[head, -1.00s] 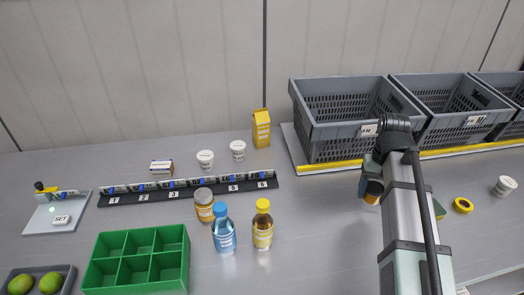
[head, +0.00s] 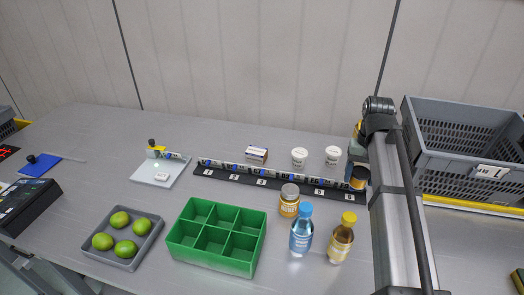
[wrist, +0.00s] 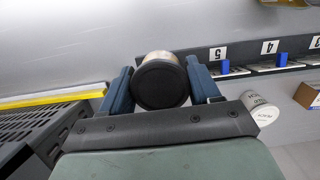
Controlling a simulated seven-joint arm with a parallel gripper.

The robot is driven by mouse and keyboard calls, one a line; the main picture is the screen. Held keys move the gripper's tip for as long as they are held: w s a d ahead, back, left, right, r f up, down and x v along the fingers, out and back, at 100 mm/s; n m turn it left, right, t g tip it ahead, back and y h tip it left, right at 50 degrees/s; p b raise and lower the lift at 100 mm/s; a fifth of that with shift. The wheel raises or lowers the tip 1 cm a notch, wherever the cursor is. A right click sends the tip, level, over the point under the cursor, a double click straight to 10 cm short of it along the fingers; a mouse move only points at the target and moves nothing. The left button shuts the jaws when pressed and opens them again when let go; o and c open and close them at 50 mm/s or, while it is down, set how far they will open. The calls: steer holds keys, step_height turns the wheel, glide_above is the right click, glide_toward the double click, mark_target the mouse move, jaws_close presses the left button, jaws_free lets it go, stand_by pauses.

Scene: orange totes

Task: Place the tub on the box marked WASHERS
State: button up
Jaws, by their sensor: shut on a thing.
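My gripper (head: 356,170) is shut on a round container with a dark end and an amber side (head: 358,182). In the wrist view the container's black end (wrist: 160,86) sits between the two blue fingers. In the head view it is by the right end of the numbered rail. Two white tubs (head: 300,157) (head: 333,155) stand behind the rail; one white tub (wrist: 262,112) also shows in the wrist view. A small box (head: 257,154) lies left of them, its lettering too small to read. I cannot make out the word WASHERS anywhere.
The black numbered rail (head: 277,184) crosses the table. In front stand an amber jar (head: 289,201), a blue bottle (head: 301,233), a yellow bottle (head: 341,240) and a green divided tray (head: 217,237). A grey crate (head: 463,150) is at right. The table's back left is clear.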

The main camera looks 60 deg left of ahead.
steer(key=s+a+r, duration=0.2)
steer(key=s+a, duration=0.4)
steer(key=a, duration=0.6)
steer(key=s+a+r, duration=0.1)
steer(key=s+a, duration=0.4)
steer(key=a, duration=0.7)
steer(key=r+m, duration=0.2)
steer(key=m, duration=0.4)
glide_above(256, 150)
steer(key=shift+w+f, duration=0.1)
steer(key=shift+f, duration=4.6)
steer(key=shift+f, duration=0.15)
steer(key=o, duration=1.1)
steer(key=shift+o, duration=0.2)
step_height(256, 150, up, 12)
steer(key=w, duration=0.1)
steer(key=shift+w+a, duration=0.2)
